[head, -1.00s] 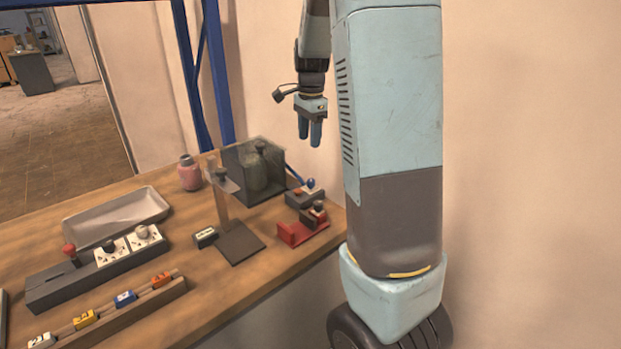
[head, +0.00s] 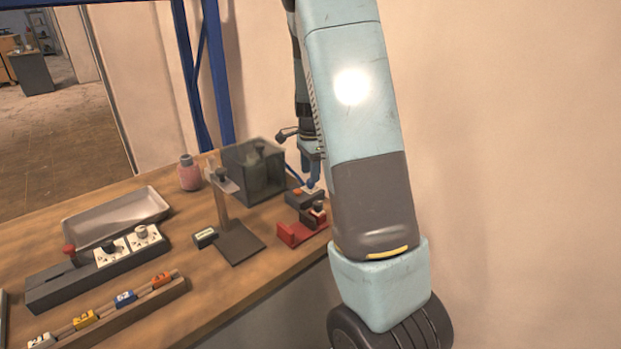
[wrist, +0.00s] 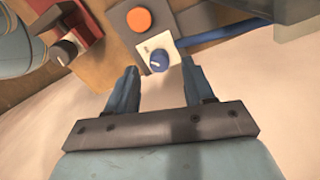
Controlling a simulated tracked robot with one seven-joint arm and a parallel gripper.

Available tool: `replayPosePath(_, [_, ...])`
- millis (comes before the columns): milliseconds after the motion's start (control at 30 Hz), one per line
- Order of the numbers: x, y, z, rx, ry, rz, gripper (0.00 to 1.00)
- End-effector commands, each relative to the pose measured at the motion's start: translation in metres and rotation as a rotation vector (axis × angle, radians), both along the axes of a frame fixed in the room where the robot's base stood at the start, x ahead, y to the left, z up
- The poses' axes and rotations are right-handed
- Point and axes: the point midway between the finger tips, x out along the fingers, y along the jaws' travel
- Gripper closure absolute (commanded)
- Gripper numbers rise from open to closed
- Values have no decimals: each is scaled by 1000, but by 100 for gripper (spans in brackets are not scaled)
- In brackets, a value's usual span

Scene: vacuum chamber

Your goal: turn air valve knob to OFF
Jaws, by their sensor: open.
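A blue knob (wrist: 158,60) with a white pointer mark sits on a small white plate (wrist: 148,43); I take it as the air valve knob. A blue hose (wrist: 215,34) runs off to its right. The lettering on the plate is too small to read. My gripper (wrist: 160,68) is open and empty, with one fingertip on each side of the knob in the wrist view. I cannot tell whether they touch it. In the head view my gripper (head: 312,182) is low over the plate at the bench's right end and hides the knob.
An orange button (wrist: 139,20) is beside the plate. A red bracket (head: 296,236) with a black knob (wrist: 64,51) stands close by. A dark clear-walled box (head: 250,172) stands behind to the left, near a grey stand (head: 238,243). Free room lies off the bench's right edge.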

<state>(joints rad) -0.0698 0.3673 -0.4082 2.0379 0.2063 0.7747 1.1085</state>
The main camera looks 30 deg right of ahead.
Motion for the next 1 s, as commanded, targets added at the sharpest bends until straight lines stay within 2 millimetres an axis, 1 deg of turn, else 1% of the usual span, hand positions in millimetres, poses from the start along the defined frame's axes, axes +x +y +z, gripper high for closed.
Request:
replayPosePath(33, [-1,0,-8,0,4,-1,48])
replayPosePath(100, [0,-1,-15,-1,2,0,48])
replayPosePath(233, [0,-1,-25,0,1,0,48])
replayPosePath(400, [0,0,-30,0,0,0,48])
replayPosePath(600, [0,0,-29,0,0,0,48])
replayPosePath(667, [0,0,-29,0,0,0,52])
replayPosePath(1000, [0,0,-29,0,0,1,85])
